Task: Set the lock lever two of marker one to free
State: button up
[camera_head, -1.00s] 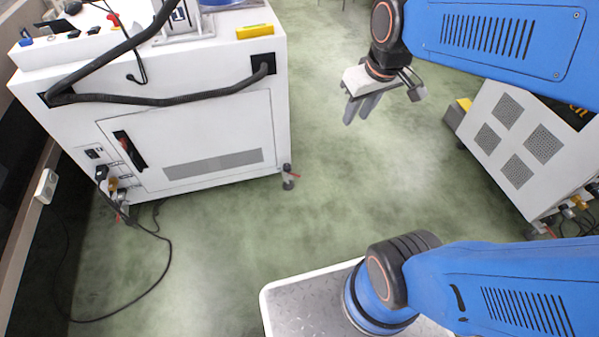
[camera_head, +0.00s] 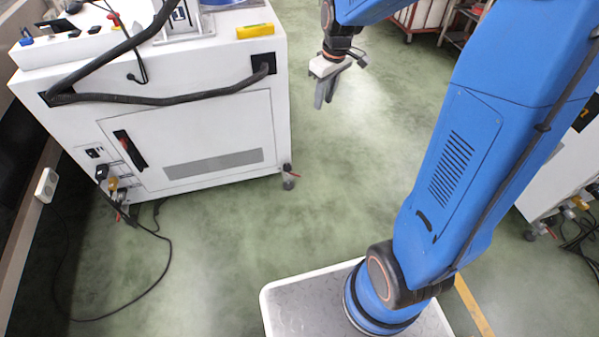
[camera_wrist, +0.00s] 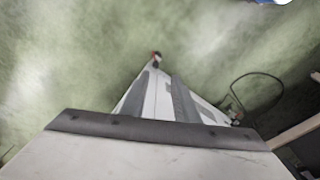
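A caster (camera_head: 288,182) with a small red lever (camera_head: 295,174) stands at the near right bottom corner of the white cabinet. A small red and dark part (camera_wrist: 156,57), probably this caster, shows in the wrist view beyond the fingertips. I see no marker label, and the lever's setting is too small to tell. My gripper (camera_head: 325,99) is up over the floor, to the right of the cabinet and well apart from the caster. Its two grey fingers point down with a gap between them; the wrist view (camera_wrist: 160,82) shows them apart and nothing held.
The white cabinet (camera_head: 190,130) fills the left, with a black hose across its front and a cable (camera_head: 165,255) on the floor. Another white machine (camera_head: 545,185) stands at the right behind my arm. The green floor between is clear.

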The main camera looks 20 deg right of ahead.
jog(key=w+a+f+n+g, duration=0.15)
jog(key=w+f, duration=0.45)
jog(key=f, duration=0.6)
jog(key=w+f+n+g, duration=0.15)
jog(key=w+f, duration=0.35)
jog(key=f, duration=0.7)
jog(key=w+f+n, duration=0.2)
jog(key=w+f, duration=0.4)
jog(key=f, duration=0.5)
notch_tip(320, 180, down, 18)
jog(key=s+a, duration=0.2)
jog(key=shift+s+a+r+y, duration=0.15)
jog(key=shift+s+r+y, duration=0.15)
jog(key=shift+s, duration=0.1)
grip_shut()
